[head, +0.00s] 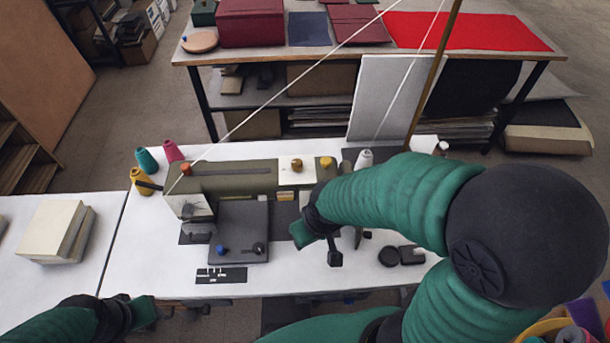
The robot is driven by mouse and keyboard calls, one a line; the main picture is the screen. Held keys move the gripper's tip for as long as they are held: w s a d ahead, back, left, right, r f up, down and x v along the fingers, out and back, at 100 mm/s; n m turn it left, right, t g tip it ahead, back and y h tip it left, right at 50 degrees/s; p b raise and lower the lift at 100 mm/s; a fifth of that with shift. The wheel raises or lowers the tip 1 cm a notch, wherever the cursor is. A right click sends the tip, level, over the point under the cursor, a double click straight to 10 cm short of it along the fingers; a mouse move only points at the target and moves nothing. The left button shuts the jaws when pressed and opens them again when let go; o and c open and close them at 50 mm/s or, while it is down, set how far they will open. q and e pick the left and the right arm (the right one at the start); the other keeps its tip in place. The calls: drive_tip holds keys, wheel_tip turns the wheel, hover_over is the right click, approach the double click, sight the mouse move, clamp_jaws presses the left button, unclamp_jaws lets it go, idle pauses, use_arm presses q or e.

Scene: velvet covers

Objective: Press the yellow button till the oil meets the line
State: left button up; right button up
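The olive-grey sewing machine (235,180) stands on the white table. A yellow button (326,161) sits on top at its right end, beside a brown knob (296,164) on a cream plate. A small yellowish patch (285,196) shows on the machine's front; I cannot make out an oil level or a line. My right gripper (318,240) hangs in front of the machine's right end, nearer me than the yellow button and apart from it. My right forearm hides part of that end. My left gripper (135,312) is low at the left, off the table's front edge. Whether either gripper is open is unclear.
Thread cones (147,160) stand at the machine's left, a white cone (364,159) at its right. A black round tin (388,256) and a black label strip (221,275) lie in front. Cream blocks (56,230) sit on the left table. The white table's front-left is clear.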

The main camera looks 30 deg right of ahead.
clamp_jaws()
idle(1.5)
